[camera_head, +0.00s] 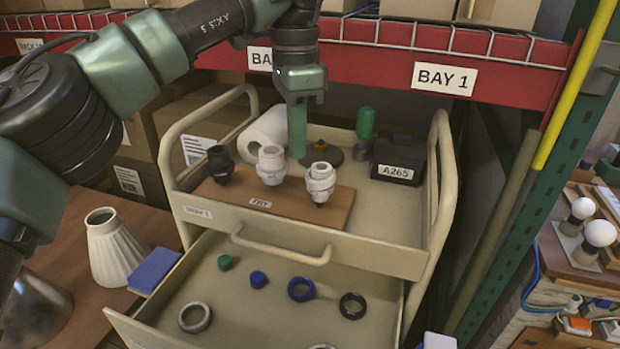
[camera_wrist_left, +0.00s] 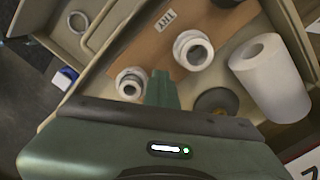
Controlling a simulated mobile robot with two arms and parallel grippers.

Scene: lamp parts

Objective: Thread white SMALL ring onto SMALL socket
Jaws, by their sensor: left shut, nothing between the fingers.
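Three sockets stand in a row on the brown try board (camera_head: 260,203): a black one (camera_head: 220,166), a white one (camera_head: 271,166) in the middle, and a whitish one with a dark tip (camera_head: 320,183) at the right. I cannot tell which is the SMALL one. The two pale sockets have white collar-like bands; I cannot tell whether these are separate rings. My left gripper (camera_head: 297,152) points down just behind the board, between the two pale sockets in the picture, shut and empty. In the left wrist view, its fingers (camera_wrist_left: 162,92) lie beside the right-hand socket (camera_wrist_left: 130,84). My right gripper is not seen.
The open drawer below holds a silver-grey ring (camera_head: 195,317), a blue ring (camera_head: 301,289), a black ring (camera_head: 352,306) and small caps. A paper roll (camera_head: 262,135), a green-handled tool (camera_head: 365,124) and a black case (camera_head: 398,160) stand close behind the board.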

